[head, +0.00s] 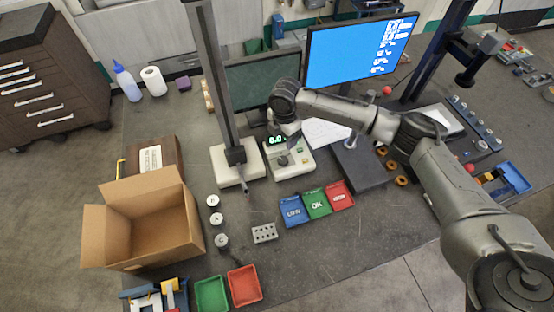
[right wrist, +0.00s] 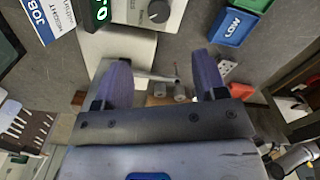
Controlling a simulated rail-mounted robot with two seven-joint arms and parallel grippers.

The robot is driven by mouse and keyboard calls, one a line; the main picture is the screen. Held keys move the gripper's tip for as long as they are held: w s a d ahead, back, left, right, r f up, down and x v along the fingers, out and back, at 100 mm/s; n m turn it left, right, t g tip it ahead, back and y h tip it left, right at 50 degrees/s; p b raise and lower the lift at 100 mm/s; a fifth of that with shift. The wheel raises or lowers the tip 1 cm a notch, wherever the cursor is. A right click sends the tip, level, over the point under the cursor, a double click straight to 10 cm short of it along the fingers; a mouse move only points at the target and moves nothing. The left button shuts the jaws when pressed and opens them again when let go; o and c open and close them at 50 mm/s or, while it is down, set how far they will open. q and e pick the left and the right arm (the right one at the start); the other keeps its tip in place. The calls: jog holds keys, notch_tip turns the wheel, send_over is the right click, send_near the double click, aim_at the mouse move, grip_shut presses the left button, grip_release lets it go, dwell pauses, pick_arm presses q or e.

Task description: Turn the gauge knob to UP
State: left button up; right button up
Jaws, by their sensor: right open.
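The gauge is a pale box (head: 297,166) with a lit green display (head: 277,140), near the middle of the bench in the head view. Its dark round knob (head: 283,160) sits on the front face. In the right wrist view the knob (right wrist: 160,10) is at the top edge, beside the green display (right wrist: 101,10). Its pointer and the UP mark cannot be read. My right gripper (right wrist: 163,78) is open, with nothing between its purple fingers, and is apart from the knob. In the head view the right wrist hangs over the gauge's back part. My left gripper is not in view.
A stand with a tall post and pale base (head: 222,170) is left of the gauge. Blue (head: 292,211), green (head: 317,204) and red (head: 341,196) trays lie in front. A cardboard box (head: 150,220) stands at left. Monitors are behind.

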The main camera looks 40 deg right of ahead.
aim_at(283, 159)
jog(key=shift+n, duration=0.6)
notch_tip(283, 159, down, 14)
jog(key=shift+r+p, duration=0.1)
jog(key=shift+p, duration=0.4)
jog(key=shift+c, duration=0.5)
jog(key=c, duration=0.8)
